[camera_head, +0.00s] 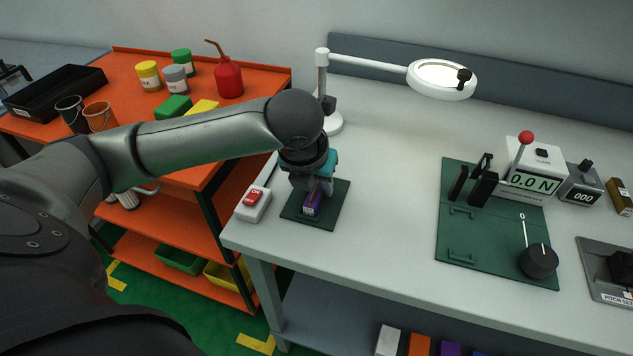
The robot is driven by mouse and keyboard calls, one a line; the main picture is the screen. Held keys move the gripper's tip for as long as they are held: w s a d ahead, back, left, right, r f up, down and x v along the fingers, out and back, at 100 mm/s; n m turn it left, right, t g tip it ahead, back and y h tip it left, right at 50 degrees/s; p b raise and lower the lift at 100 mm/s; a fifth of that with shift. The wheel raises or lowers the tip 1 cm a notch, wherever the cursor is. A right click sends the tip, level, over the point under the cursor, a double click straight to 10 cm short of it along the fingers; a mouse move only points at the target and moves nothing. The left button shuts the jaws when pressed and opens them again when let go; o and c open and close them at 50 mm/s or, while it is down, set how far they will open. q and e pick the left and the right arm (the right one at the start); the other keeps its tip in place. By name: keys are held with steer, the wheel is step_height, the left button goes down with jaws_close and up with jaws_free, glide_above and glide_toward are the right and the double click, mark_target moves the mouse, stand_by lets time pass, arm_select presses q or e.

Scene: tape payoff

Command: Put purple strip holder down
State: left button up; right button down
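The purple strip holder (313,203) is a small block with a pale label on its front end. It is at the dark green mat (338,212) near the left front of the grey workbench. My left gripper (313,187) reaches down over it from above, with the fingers around its upper part. The gripper and wrist hide the holder's top and back. The holder looks to be at the mat's surface, but I cannot tell whether it bears on it. My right gripper is not in view.
A white switch box (254,204) with a red button stands left of the mat. A magnifier lamp (441,80) stands behind. A green plate (480,235) with a force gauge (531,172) is to the right. The bench between mat and plate is clear. An orange cart (255,88) stands left.

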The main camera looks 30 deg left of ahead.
arm_select(q)
steer(key=shift+o, duration=1.2)
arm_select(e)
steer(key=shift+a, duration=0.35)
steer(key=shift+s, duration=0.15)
arm_select(q)
steer(key=p+v, duration=0.4)
steer(key=v, duration=0.8)
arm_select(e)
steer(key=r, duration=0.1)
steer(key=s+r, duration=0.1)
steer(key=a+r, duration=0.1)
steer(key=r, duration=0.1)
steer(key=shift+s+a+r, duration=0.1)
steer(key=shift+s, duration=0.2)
arm_select(q)
steer(key=shift+r, duration=0.1)
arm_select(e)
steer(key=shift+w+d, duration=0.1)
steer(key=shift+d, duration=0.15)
